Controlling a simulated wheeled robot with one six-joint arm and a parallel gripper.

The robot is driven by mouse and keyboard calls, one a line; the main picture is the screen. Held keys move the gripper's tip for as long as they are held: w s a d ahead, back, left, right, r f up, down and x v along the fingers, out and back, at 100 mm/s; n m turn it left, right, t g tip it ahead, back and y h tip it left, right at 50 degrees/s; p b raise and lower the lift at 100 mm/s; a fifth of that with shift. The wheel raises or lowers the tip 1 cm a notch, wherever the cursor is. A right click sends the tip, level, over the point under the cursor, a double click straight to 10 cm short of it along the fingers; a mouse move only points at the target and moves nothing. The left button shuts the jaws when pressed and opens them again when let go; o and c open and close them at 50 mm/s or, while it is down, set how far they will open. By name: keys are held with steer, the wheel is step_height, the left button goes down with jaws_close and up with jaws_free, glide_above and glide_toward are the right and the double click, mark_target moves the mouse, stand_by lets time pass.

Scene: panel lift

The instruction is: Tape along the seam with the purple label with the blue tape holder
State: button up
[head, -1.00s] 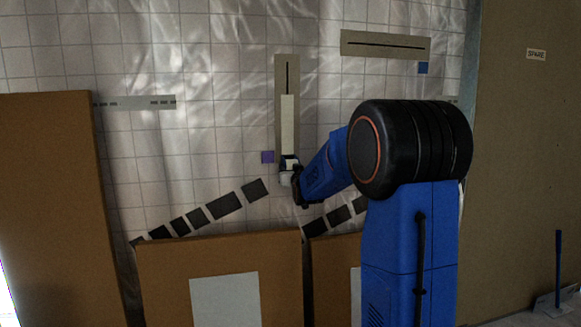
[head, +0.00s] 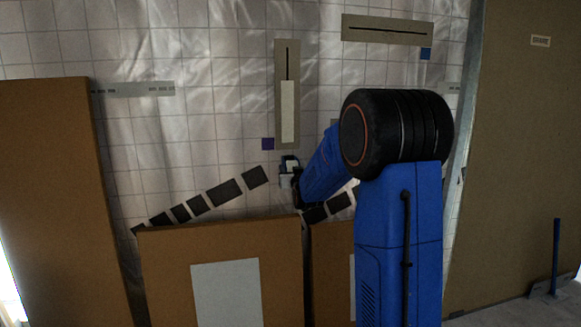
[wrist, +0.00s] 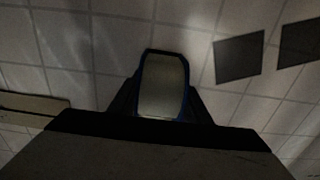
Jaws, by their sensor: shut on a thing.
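The seam is a dark vertical line on a tan strip (head: 281,60) on the wall, with a purple label (head: 268,144) at its lower left. A pale length of tape (head: 287,110) covers the lower part of the line; dark line shows above it. My gripper (head: 296,182) is shut on the blue tape holder (head: 284,170), just below the strip's lower end, with a small gap between them. In the wrist view the holder (wrist: 162,85) shows as a blue-edged frame with a pale face. The fingertips are mostly hidden.
A second tan strip (head: 387,22) runs level at upper right, with a blue label (head: 426,53). Brown panels stand at left (head: 45,190) and below (head: 165,270). Dark squares (head: 224,193) slope across the wall beneath. A large brown board (head: 515,150) stands at right.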

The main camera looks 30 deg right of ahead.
steer(key=shift+w+f, duration=0.15)
steer(key=shift+f, duration=2.3)
steer(key=shift+v, duration=2.95)
steer(key=v, duration=0.3)
steer(key=shift+r, duration=0.15)
